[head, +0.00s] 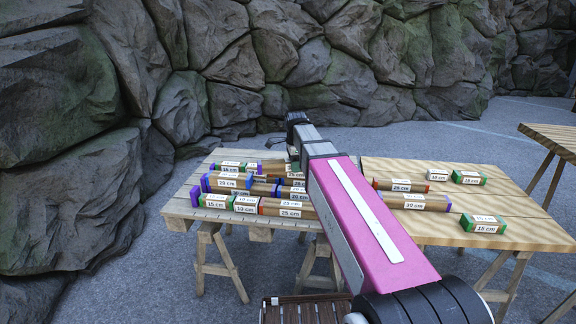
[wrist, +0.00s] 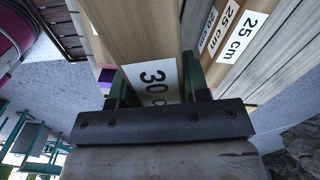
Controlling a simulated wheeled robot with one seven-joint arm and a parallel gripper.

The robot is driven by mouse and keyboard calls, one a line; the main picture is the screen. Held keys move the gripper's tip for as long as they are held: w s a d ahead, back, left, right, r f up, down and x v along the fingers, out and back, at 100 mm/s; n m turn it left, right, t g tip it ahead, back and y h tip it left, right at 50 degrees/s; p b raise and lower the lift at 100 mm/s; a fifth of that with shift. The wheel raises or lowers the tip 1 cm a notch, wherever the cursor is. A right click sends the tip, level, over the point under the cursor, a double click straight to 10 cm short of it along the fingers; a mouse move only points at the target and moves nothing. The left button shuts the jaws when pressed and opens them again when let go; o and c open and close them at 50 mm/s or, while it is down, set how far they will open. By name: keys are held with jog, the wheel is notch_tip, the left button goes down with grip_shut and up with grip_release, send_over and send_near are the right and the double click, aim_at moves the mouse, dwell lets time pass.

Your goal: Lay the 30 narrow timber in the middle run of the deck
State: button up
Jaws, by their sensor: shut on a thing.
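My gripper (wrist: 157,92) is shut on a pale timber (wrist: 140,35) with a white label reading 30, partly cut off by the gripper. Timbers with coloured ends and centimetre labels lie on this deck in rows, including a front 25 cm one (head: 285,208). Whether the held timber touches the deck, I cannot tell.
The right table (head: 520,215) bears several loose timbers: a 30 cm one with a purple end (head: 420,202), a 25 cm (head: 400,185), a 10 cm and two 15 cm ones. Another wooden table (head: 555,135) stands at the far right. A rock wall (head: 230,60) rises behind.

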aim_at(288, 159)
jog(key=a+m, duration=0.1)
jog(key=w+a+m, duration=0.1)
jog(key=m, duration=0.1)
jog(key=shift+w+a+f, duration=0.1)
jog(key=shift+w+f, duration=0.1)
jog(key=shift+f, duration=0.15)
jog(key=shift+a+f, duration=0.15)
jog(key=shift+f, duration=3.95)
jog(key=shift+f, duration=0.35)
jog(key=o, duration=1.1)
jog(key=shift+o, duration=0.2)
notch_tip(288, 159, up, 11)
jog(key=shift+f, duration=0.1)
